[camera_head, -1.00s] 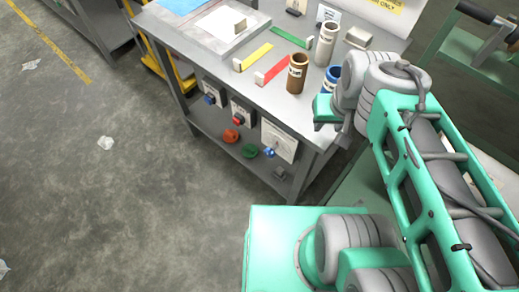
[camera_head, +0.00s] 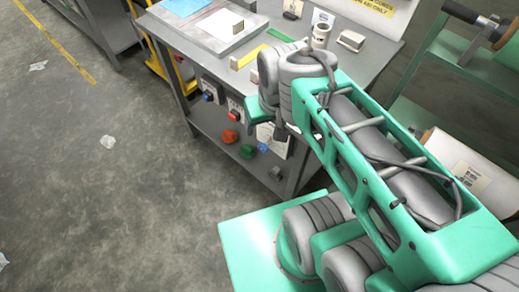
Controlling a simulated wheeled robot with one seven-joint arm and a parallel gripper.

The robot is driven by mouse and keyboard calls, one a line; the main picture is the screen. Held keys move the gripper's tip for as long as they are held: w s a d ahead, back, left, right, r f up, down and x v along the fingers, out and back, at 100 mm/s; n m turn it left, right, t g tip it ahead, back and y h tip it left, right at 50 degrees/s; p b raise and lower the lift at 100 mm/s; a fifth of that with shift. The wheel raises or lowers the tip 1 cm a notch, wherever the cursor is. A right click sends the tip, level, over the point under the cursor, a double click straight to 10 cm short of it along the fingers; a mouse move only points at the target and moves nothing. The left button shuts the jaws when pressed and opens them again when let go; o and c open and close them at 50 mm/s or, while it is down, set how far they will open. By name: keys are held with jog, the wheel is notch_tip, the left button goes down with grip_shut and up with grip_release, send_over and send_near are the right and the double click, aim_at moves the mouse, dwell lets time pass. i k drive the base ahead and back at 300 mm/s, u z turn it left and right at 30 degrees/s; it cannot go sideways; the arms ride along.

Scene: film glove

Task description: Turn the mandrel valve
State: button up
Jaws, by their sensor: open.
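White panels with small controls hang on the front of the grey workbench. One carries a blue knob (camera_head: 207,97) at the left, one a red knob (camera_head: 233,115) in the middle. The labels are too small to read, so I cannot tell which control is the mandrel valve. My arm's elbow is over the bench's right front corner. My gripper's fingers do not show.
A red piece (camera_head: 229,136) and a green piece (camera_head: 247,151) show by the lower shelf. The bench top (camera_head: 183,38) holds a tray, coloured strips and a pale cup (camera_head: 321,35). A green rack (camera_head: 470,65) stands at right. The floor at left is mostly clear.

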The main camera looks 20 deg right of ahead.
aim_at(263, 147)
jog(key=k, duration=0.5)
jog(key=u, duration=1.95)
jog(key=i, duration=0.75)
jog(key=z, duration=0.65)
